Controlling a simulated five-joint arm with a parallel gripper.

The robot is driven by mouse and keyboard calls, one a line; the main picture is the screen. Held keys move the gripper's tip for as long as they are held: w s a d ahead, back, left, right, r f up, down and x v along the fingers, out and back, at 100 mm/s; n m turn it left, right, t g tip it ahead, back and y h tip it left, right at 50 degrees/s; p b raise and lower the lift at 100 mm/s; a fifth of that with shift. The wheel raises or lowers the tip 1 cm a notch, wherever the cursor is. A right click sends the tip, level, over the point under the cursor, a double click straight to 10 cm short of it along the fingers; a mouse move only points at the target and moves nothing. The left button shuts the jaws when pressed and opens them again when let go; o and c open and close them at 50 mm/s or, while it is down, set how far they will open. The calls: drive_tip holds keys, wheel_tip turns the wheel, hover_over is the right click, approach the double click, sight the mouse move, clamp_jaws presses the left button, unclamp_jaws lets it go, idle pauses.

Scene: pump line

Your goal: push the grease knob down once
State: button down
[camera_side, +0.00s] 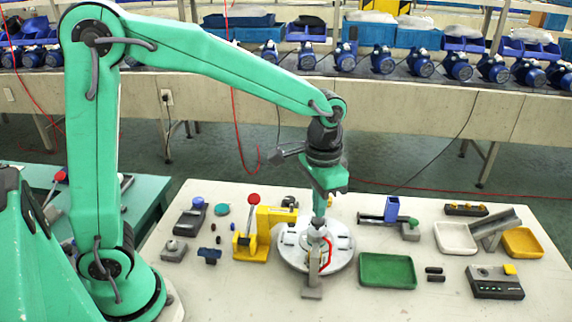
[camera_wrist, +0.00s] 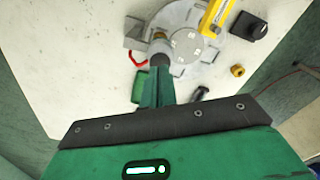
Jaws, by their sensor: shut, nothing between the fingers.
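The grease knob (camera_side: 316,234) looks like the pale grey cap on top of a small grey stand (camera_side: 312,291) with a red loop of hose, at the front edge of the round grey plate (camera_side: 338,263). In the wrist view, the grey knob (camera_wrist: 158,47) shows just beyond my fingertips. My gripper (camera_side: 318,221) points straight down, shut and empty, with its tip right over the knob. The fingertips (camera_wrist: 160,61) cover part of the knob in the wrist view. I cannot tell whether they touch it.
A yellow fixture (camera_side: 250,246) with a red ball lever stands left of the plate. A green tray (camera_side: 387,284) lies to the right, with a blue-topped fixture (camera_side: 391,208) behind it. A white tray (camera_side: 455,250) is farther right.

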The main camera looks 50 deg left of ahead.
drive_tip(key=shift+f, duration=1.25)
idle(0.4)
drive_tip(key=shift+r, duration=0.15)
idle(0.4)
drive_tip(key=shift+r, duration=0.5)
drive_tip(key=shift+r, duration=2.5)
